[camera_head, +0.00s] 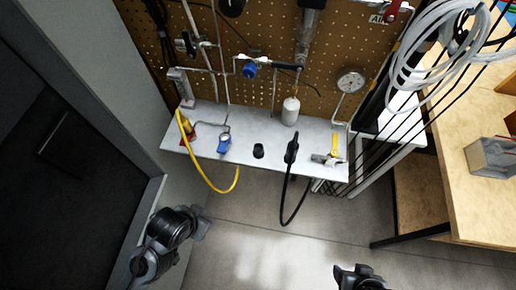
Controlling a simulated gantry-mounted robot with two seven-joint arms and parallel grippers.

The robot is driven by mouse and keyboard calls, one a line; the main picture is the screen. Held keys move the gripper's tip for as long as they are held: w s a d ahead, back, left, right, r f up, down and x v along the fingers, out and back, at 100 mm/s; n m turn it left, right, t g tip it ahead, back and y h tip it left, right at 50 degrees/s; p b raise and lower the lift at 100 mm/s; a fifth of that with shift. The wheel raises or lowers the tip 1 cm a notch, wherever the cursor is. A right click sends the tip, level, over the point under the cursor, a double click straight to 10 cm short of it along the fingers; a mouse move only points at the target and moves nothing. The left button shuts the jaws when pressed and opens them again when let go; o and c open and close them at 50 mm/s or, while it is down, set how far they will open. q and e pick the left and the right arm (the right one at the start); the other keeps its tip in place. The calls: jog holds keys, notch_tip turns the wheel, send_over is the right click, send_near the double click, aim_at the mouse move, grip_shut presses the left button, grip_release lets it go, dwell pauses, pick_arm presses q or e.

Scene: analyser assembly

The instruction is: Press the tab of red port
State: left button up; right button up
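A small red part (187,141), which looks like the red port, sits at the left end of the white shelf (205,151). A yellow fitting (187,126) with a yellow hose stands at it. Its tab is too small to make out. My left gripper (203,224) is below the shelf at the lower left, well apart from the red part. My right gripper (358,275) shows at the bottom edge, right of the middle, far from it. Both are dark, and I cannot see whether their fingers are open or shut.
A blue port (224,143), a black port (258,151) and a black hose fitting (292,148) line the shelf's front. The yellow hose (212,187) and black hose (284,205) hang down. A pegboard stands behind. A wooden bench (460,190) is at right. The floor is clear.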

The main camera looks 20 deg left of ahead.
dwell(0.3)
pick_arm(q)
jog(key=shift+d, duration=0.1)
grip_shut()
dwell(0.8)
dwell(0.6)
